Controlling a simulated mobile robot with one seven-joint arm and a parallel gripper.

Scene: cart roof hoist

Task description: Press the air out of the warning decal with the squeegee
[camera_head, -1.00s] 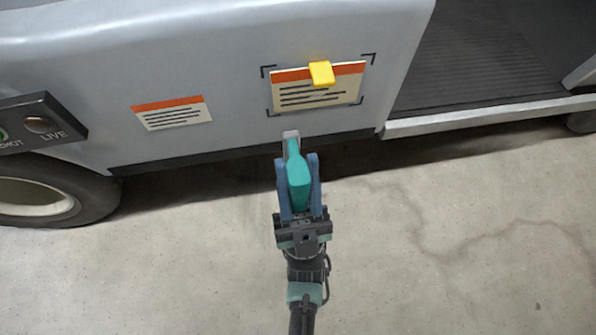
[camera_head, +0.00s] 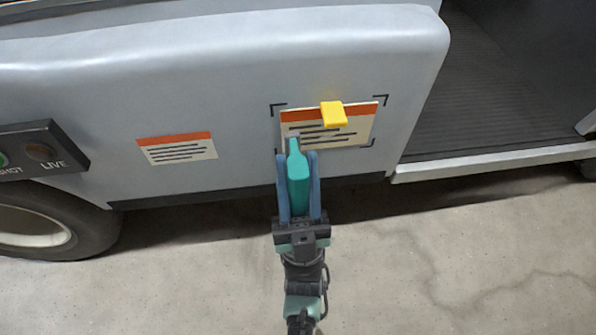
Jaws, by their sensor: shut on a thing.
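The warning decal (camera_head: 355,133), cream with an orange top band and dark lines of print, is on the grey cart side inside black corner marks. A yellow block (camera_head: 333,114) sits over its upper middle. My gripper (camera_head: 299,160) is shut on the teal squeegee (camera_head: 298,188), which points up the picture. The squeegee's grey tip (camera_head: 293,145) overlaps the decal's lower left part in the picture. I cannot tell whether it touches the decal. My gripper and the squeegee hide the lower left corner mark.
A second, similar decal (camera_head: 178,148) is on the panel to the left. A dark box marked LIVE (camera_head: 42,149) and a wheel (camera_head: 45,220) are farther left. An open, ribbed-floored doorway (camera_head: 480,105) with a pale sill (camera_head: 490,163) is at right. The concrete floor (camera_head: 440,260) in front looks clear.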

